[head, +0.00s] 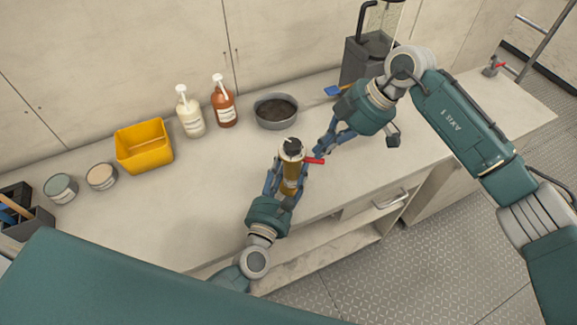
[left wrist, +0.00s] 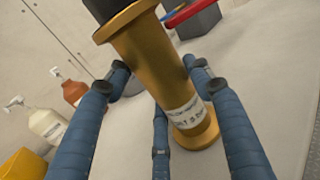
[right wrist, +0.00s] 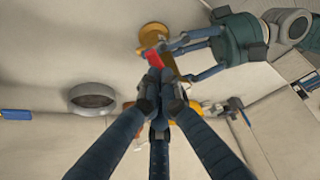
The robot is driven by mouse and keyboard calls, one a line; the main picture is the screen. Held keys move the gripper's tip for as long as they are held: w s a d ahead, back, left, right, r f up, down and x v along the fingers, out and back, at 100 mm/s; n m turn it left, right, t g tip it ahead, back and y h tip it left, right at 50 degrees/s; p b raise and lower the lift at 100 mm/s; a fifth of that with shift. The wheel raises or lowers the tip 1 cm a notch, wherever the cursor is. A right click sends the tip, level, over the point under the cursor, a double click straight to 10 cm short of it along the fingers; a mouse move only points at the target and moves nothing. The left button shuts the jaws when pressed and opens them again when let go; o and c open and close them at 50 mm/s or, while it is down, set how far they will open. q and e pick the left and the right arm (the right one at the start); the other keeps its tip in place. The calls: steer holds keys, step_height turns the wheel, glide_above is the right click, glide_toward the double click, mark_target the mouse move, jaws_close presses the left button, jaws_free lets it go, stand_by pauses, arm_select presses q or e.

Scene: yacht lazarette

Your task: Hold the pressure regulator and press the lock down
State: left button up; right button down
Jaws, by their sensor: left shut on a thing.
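The pressure regulator (head: 291,172) is a brass-coloured body with a dark top and a red lever (head: 315,161) on its right side. My left gripper (head: 286,184) is shut around the body and holds it roughly upright at the counter's front. In the left wrist view, the brass body (left wrist: 150,60) with a white label stands between the blue fingers. My right gripper (head: 322,147) is at the right of the regulator, close to the red lever. In the right wrist view its fingertips (right wrist: 158,92) are together, just by the red lever (right wrist: 153,60); I cannot tell whether they touch.
On the counter (head: 120,220) stand a yellow bin (head: 144,147), two pump bottles (head: 190,115), a round grey bowl (head: 276,111), two tins (head: 102,177) and a grey box (head: 365,62). A blue-bladed tool (head: 336,91) lies behind my right gripper.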

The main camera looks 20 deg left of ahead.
mark_target(322, 160)
stand_by(0.6)
steer(key=shift+f, duration=1.75)
steer(key=shift+r, duration=3.55)
arm_select(q)
steer(key=o, duration=1.5)
